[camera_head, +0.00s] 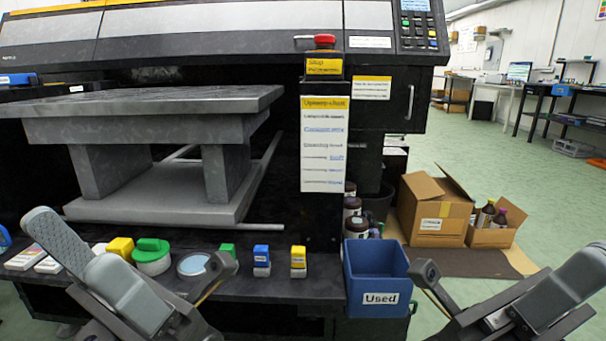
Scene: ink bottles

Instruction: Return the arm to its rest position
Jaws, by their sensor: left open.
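My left gripper (74,244) is at the lower left, in front of the counter. Its two grey fingers stand apart, and I see nothing between them. My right gripper (566,288) is at the lower right, partly cut off by the frame edge, and I cannot tell how its fingers stand. No held object shows at either one. Dark ink bottles (352,207) stand behind the post, partly hidden. Other ink bottles (487,214) stand in a small open carton at the right.
A dark counter (290,289) holds yellow, green and blue capped items. A blue "Used" bin (377,281) stands at its right end. A large printer (200,35) with a grey platform (150,107) fills the back.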

